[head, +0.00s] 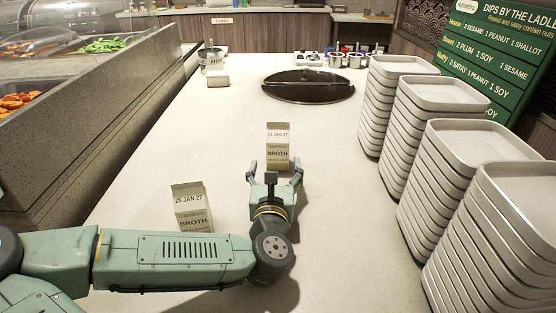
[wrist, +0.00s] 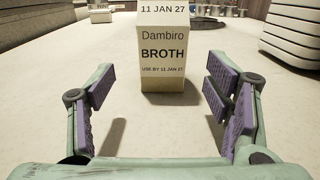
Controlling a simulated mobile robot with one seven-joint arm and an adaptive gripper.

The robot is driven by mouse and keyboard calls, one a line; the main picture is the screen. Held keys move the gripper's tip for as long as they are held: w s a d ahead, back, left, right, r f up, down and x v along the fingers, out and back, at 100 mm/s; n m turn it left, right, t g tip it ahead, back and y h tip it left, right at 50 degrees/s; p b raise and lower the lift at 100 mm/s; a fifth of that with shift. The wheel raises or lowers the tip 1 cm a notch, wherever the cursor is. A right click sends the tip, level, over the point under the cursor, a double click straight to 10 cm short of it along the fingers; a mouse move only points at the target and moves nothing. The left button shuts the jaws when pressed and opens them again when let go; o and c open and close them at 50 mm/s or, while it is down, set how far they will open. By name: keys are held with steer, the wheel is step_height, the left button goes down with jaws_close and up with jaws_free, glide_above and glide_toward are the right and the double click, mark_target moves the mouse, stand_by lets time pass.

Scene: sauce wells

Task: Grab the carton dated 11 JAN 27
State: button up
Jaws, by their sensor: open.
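The broth carton dated 11 JAN 27 (head: 278,140) stands upright on the pale counter, in front of my gripper. In the wrist view the carton (wrist: 166,48) is near the centre, its printed face towards me, reading "Dambiro BROTH"; its top is cut off by the frame. My gripper (head: 275,172) is open and empty. In the wrist view its purple-padded fingers (wrist: 160,92) are spread wider than the carton, which stands beyond them, apart from the pads. Another broth carton (head: 191,206), dated 25 JAN 27, stands to the left behind my forearm, its lower part hidden.
Stacks of grey trays (head: 468,145) line the right side of the counter (head: 225,125). A dark round lid or plate (head: 308,86) lies farther back, with small sauce pots (head: 352,60) beyond. A stone-sided food bar (head: 95,110) runs along the left. Counter around the dated carton is clear.

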mark_target(278, 152)
steer(key=shift+w+r, duration=0.1)
steer(key=shift+w, duration=0.8)
steer(key=shift+w+d+r, duration=0.1)
steer(key=shift+w+r, duration=0.1)
steer(key=shift+w, duration=0.05)
steer(key=w, duration=0.1)
steer(key=w+p, duration=0.2)
steer(key=shift+w+d+r, duration=0.2)
steer(key=shift+w+r, duration=0.05)
steer(key=shift+w, duration=0.1)
steer(key=shift+w+f, duration=0.15)
steer(key=shift+w, duration=0.35)
steer(key=shift+c, duration=0.4)
jaws_close()
